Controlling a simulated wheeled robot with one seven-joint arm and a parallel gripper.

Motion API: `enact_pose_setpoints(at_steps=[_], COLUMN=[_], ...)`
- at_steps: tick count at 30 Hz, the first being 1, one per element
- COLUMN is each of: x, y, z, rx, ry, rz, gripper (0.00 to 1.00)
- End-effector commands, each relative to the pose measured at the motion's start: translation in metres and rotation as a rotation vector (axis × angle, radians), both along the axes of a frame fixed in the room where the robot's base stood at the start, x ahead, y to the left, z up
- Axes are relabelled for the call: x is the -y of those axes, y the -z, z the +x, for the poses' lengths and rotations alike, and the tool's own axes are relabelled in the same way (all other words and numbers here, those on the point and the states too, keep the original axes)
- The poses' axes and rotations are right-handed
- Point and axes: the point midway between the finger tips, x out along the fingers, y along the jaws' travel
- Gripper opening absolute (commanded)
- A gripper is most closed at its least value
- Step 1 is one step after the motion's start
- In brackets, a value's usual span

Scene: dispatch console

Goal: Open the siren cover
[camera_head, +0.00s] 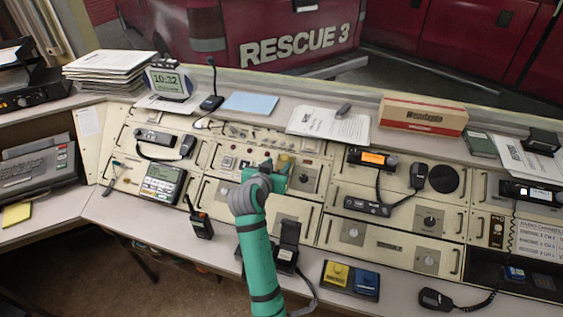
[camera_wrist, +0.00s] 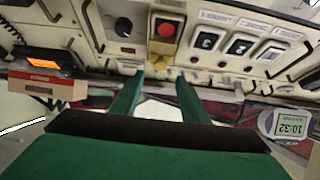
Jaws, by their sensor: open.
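In the head view a small yellowish part (camera_head: 285,158) shows just beyond my gripper (camera_head: 277,178), which hides much of that panel. In the wrist view my gripper's two green fingers (camera_wrist: 160,80) are apart with nothing between them. They point at the panel near the red part, and I see no contact.
Beside the red part are black labelled switches (camera_wrist: 240,45) and a black knob (camera_wrist: 123,27). An orange-screen radio (camera_head: 373,159), a handset (camera_head: 418,176), a walkie-talkie (camera_head: 201,222) and a black upright device (camera_head: 288,240) stand around my arm. Metal handles project from the panels.

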Motion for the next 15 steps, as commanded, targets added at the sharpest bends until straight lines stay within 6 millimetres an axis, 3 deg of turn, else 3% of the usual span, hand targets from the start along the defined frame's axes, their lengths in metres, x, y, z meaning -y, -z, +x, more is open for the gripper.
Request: enact_pose_setpoints(at_steps=[6,15], x=[-0.011,-0.013], y=[-0.011,-0.014], z=[-0.024,-0.03], rx=[0.0,0.0], ry=[-0.002,-0.001], rz=[0.0,0.0], gripper=[0.41,0.41])
